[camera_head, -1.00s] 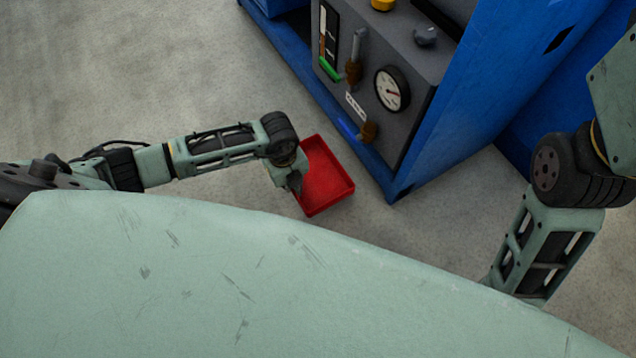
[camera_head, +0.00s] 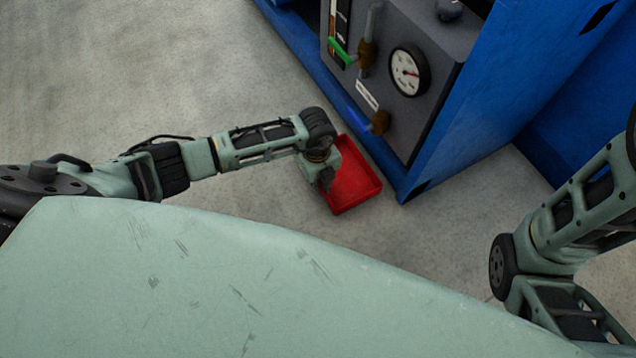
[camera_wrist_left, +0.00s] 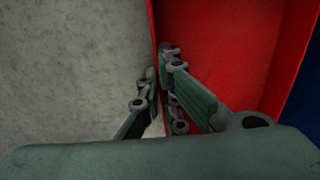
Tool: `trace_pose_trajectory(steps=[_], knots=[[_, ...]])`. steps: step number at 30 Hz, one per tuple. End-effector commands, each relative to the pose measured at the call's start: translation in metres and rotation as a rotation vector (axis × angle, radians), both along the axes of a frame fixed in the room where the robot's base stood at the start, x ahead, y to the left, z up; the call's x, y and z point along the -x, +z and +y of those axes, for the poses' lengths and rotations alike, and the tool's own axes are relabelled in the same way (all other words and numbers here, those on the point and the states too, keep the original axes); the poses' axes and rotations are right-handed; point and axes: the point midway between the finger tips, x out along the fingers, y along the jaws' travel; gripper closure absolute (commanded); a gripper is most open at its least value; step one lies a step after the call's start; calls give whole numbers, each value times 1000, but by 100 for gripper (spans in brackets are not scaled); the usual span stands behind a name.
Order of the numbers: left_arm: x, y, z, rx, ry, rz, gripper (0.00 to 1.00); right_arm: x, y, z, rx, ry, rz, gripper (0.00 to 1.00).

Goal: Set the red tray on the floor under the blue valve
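The red tray (camera_head: 358,186) is beside the front of the blue panel cabinet, by its lower edge; I cannot tell whether it touches the floor. My left gripper (camera_head: 327,184) is at the tray's left side. In the left wrist view the fingers (camera_wrist_left: 163,88) are closed about the tray's wall, one on each side, with the red tray (camera_wrist_left: 225,50) extending to the right. The blue valve (camera_head: 361,117) is low on the grey panel, above and close to the tray. My right arm shows at the right, but its gripper is out of view.
The blue cabinet (camera_head: 440,150) stands behind and right of the tray. Its grey panel carries a green-handled valve (camera_head: 340,52) and a round gauge (camera_head: 409,71). Bare concrete floor (camera_head: 190,70) lies open to the left.

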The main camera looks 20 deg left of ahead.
Motion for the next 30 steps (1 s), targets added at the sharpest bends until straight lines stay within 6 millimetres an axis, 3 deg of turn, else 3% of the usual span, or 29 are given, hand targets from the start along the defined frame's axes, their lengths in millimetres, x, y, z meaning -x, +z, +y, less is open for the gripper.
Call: trace_pose_trajectory(steps=[11,18,30], knots=[[0,-3,0,1,0,-1,100,1,-1,0,0,0,-1,60],[0,-2,0,0,-1,0,77,1,0,0,1,0,-1,60],[0,4,0,1,0,-1,77,1,4,0,0,0,-2,60]])
